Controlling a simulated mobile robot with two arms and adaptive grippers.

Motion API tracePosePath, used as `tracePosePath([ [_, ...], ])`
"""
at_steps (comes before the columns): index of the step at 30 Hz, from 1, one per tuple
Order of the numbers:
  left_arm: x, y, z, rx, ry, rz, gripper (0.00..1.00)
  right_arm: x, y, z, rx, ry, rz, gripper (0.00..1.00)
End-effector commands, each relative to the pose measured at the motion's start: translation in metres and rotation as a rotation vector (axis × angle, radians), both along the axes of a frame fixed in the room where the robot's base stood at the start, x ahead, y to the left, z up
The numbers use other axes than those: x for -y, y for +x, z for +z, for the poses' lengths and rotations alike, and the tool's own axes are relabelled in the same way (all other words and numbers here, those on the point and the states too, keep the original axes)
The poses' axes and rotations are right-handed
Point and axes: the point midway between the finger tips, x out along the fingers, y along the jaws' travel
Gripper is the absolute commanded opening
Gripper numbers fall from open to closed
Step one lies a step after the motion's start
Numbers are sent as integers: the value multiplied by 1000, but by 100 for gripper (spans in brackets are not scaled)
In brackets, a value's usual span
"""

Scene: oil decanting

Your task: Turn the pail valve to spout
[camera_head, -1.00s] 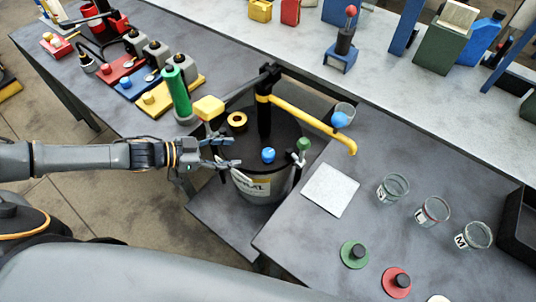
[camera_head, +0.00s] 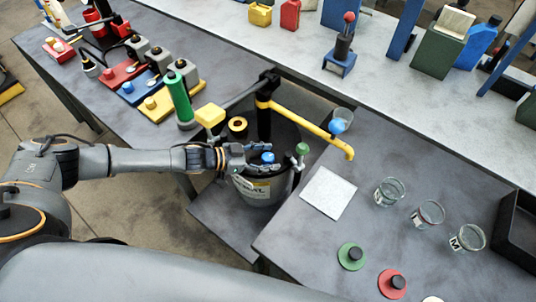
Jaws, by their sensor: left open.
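The dark pail (camera_head: 262,194) with a pale label stands in the gap between the table sections. A black post with a yellow spout (camera_head: 305,125) rises from it, and the spout points right over the table. A blue knob (camera_head: 267,157) sits on the pail's top. A green-topped handle (camera_head: 302,149) stands at the pail's right side. I cannot tell for certain which part is the valve. My left gripper (camera_head: 263,158) reaches in from the left, open, with its fingers about the blue knob; contact is unclear. My right gripper is not in view.
A pump handle with a yellow grip (camera_head: 210,115) hangs just above my left gripper.

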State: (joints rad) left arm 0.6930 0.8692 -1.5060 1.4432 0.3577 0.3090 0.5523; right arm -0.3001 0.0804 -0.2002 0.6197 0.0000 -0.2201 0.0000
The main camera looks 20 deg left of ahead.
Motion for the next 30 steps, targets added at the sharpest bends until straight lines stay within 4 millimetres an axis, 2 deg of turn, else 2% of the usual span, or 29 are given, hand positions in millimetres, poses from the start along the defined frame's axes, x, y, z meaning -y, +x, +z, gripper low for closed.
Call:
tracePosePath([
  [10,3,2,-2,0,0,0,58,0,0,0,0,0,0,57],
  [18,3,2,-2,0,0,0,4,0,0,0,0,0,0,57],
  [25,3,4,-2,8,-1,-38,4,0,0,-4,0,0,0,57],
  [30,3,5,-2,12,2,-164,4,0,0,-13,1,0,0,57],
])
